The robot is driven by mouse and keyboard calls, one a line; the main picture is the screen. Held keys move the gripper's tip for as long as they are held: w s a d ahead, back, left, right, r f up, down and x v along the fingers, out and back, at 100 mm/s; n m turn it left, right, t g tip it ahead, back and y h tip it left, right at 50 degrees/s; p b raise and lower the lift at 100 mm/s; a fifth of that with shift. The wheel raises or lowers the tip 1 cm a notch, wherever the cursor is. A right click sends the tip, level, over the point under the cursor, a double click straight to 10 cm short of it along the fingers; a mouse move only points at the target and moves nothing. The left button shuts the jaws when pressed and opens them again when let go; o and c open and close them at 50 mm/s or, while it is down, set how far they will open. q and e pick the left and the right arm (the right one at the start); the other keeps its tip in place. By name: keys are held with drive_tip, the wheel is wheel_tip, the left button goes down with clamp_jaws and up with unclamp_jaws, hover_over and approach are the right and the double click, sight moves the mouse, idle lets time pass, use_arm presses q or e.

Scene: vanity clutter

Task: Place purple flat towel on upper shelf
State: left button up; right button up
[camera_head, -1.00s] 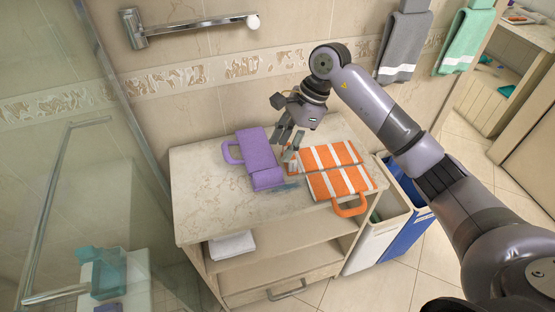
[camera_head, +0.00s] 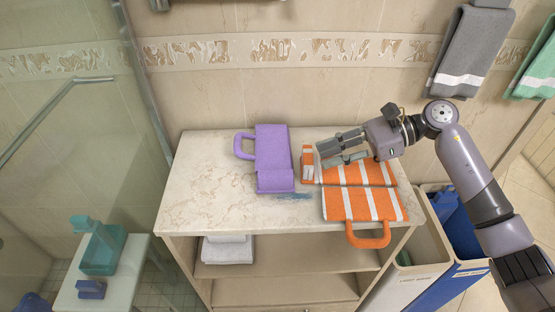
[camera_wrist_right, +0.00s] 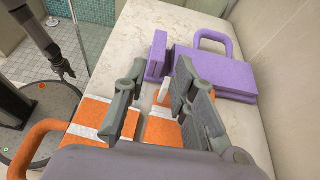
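The purple towel (camera_head: 272,150) lies folded on the marble top of the shelf unit, with a loop handle on its left side. It also shows in the right wrist view (camera_wrist_right: 215,72), beyond the fingers. My right gripper (camera_head: 325,152) is open above the orange striped towel, just right of the purple towel and apart from it. In the right wrist view its two fingers (camera_wrist_right: 152,100) are spread with nothing held between them. The upper shelf (camera_head: 285,254) is the open compartment under the top; folded white towels (camera_head: 228,250) lie at its left.
An orange and white striped towel (camera_head: 362,204) with a handle lies on the top at right. Bins (camera_head: 455,245) stand right of the unit. The marble top's left part is clear.

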sight(278, 173)
drive_tip(key=p+x, duration=0.1)
drive_tip(key=x, duration=0.3)
drive_tip(key=shift+r, duration=0.15)
drive_tip(key=p+x, duration=0.1)
drive_tip(key=x, duration=0.2)
drive_tip(key=shift+a+f, duration=0.4)
drive_tip(key=shift+a, duration=0.05)
drive_tip(key=shift+a+f, duration=0.1)
drive_tip(key=shift+a, duration=0.15)
drive_tip(key=p+x, duration=0.2)
drive_tip(key=x, duration=0.1)
drive_tip(key=shift+a+f, duration=0.2)
drive_tip(key=shift+f, duration=0.05)
drive_tip(key=shift+a+f, duration=0.3)
drive_tip(key=shift+a, duration=0.2)
use_arm(q)
drive_tip(key=r, duration=0.5)
drive_tip(key=shift+d, duration=0.2)
use_arm(e)
drive_tip(key=shift+c, duration=0.5)
clamp_jaws()
